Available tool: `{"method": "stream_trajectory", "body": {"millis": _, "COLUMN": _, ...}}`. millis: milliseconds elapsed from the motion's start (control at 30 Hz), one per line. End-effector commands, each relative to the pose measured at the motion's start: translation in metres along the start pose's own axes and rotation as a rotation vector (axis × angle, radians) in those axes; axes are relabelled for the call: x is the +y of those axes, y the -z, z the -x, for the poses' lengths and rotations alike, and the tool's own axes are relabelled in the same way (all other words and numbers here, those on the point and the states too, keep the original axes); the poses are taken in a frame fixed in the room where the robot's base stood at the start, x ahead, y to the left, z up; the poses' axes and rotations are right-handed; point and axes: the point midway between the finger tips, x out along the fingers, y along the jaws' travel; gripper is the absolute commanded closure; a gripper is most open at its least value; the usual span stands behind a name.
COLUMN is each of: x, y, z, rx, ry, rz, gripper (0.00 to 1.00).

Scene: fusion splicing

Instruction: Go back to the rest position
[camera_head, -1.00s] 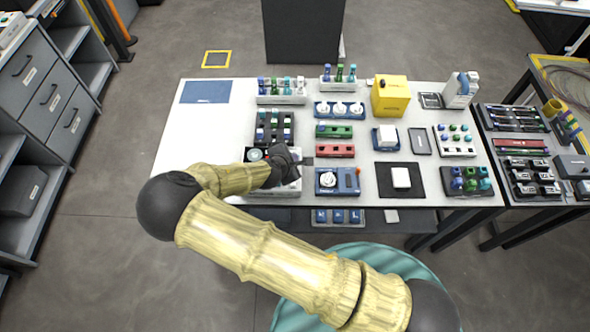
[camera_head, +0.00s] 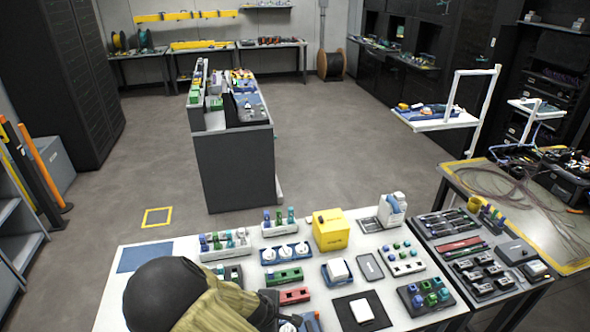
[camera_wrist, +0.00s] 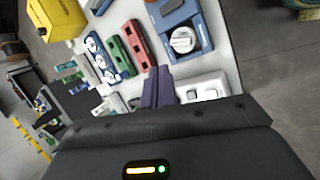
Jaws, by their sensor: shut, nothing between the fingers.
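My gripper (camera_wrist: 158,73) shows in the wrist view with its two dark fingers side by side and closed, nothing between them. The fingers point over the white work table (camera_wrist: 216,62) and look to be above its surface; the exact height is hard to tell. In the head view my arm, a black joint and a yellowish link, covers the table's near left part. My fingers cannot be made out there.
The white table (camera_head: 108,300) carries a yellow box (camera_head: 330,232), a green block (camera_head: 284,276), a red block (camera_head: 294,296) and a blue device (camera_wrist: 180,20). A side table (camera_head: 468,256) with tools adjoins on the right. A dark cabinet (camera_head: 235,170) stands behind; floor around it is clear.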

Motion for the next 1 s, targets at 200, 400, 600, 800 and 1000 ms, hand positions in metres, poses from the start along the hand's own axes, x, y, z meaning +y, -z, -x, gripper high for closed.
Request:
{"method": "stream_trajectory", "body": {"millis": 200, "x": 0.009, "y": -0.056, "z": 0.027, "rx": 0.015, "ry": 0.171, "rz": -0.386, "gripper": 1.00}}
{"method": "stream_trajectory", "body": {"millis": 400, "x": 0.016, "y": -0.103, "z": 0.061, "rx": 0.028, "ry": 0.283, "rz": -0.699, "gripper": 1.00}}
{"method": "stream_trajectory", "body": {"millis": 600, "x": 0.019, "y": -0.151, "z": 0.100, "rx": 0.035, "ry": 0.357, "rz": -0.984, "gripper": 1.00}}
{"method": "stream_trajectory", "body": {"millis": 800, "x": 0.015, "y": -0.200, "z": 0.140, "rx": 0.030, "ry": 0.385, "rz": -1.244, "gripper": 1.00}}
{"method": "stream_trajectory", "body": {"millis": 1000, "x": 0.002, "y": -0.240, "z": 0.174, "rx": 0.004, "ry": 0.377, "rz": -1.459, "gripper": 1.00}}
